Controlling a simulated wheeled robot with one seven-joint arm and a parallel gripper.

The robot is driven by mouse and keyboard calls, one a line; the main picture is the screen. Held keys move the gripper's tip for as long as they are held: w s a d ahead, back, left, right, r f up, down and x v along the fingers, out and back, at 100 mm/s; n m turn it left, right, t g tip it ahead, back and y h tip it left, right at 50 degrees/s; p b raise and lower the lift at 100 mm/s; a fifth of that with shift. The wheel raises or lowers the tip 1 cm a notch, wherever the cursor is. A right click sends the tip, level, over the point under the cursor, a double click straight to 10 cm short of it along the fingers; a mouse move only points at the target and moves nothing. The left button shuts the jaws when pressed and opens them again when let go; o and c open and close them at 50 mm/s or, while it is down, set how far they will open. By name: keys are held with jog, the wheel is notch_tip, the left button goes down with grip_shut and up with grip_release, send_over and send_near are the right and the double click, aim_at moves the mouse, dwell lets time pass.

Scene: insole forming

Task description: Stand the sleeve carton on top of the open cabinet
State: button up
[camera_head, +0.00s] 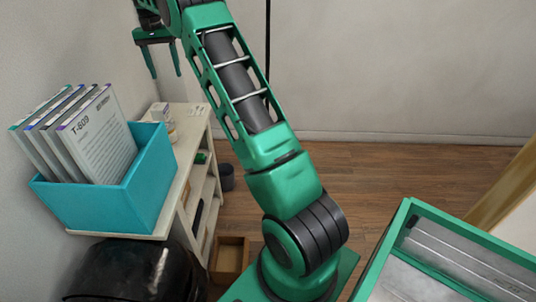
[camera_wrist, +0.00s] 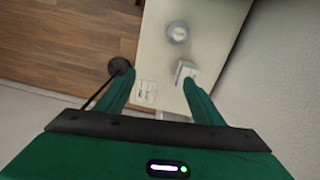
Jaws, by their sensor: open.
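The open cabinet (camera_head: 184,175) is a cream unit with open shelves along the left wall; its pale top (camera_wrist: 153,48) also shows in the wrist view. A small white carton (camera_head: 160,109), which looks like the sleeve carton, stands on that top near the wall. It shows in the wrist view (camera_wrist: 184,70) just beyond the right fingertip, which hides part of it. My gripper (camera_head: 166,74) is above the cabinet top, pointing down, with its fingers apart. In the wrist view the gripper (camera_wrist: 156,80) has nothing visible held between its fingers.
A round jar (camera_wrist: 177,32) and a small white item (camera_wrist: 146,92) share the cabinet top. A teal box (camera_head: 115,200) of upright white folders (camera_head: 98,140) stands at the near end. A dark bin (camera_head: 227,178) is on the floor. A green-framed tray (camera_head: 480,245) is at right.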

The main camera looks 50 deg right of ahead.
jog(key=s+r+n, duration=0.1)
jog(key=s+r, duration=0.2)
jog(key=s, duration=1.1)
jog(key=s+r, duration=0.3)
jog(key=s, duration=1.1)
jog(key=s+a+f, duration=0.2)
jog(key=s+f, duration=0.1)
jog(key=s, duration=0.6)
jog(key=s+a+f+n, duration=0.1)
jog(key=s+a+f, duration=0.2)
jog(key=s, duration=0.6)
jog(key=s+a+f+n, duration=0.1)
jog(key=s+f, duration=0.3)
jog(key=s, duration=0.5)
jog(key=shift+a+f+y, duration=0.4)
jog(key=shift+a, duration=0.45)
jog(key=shift+s, duration=0.1)
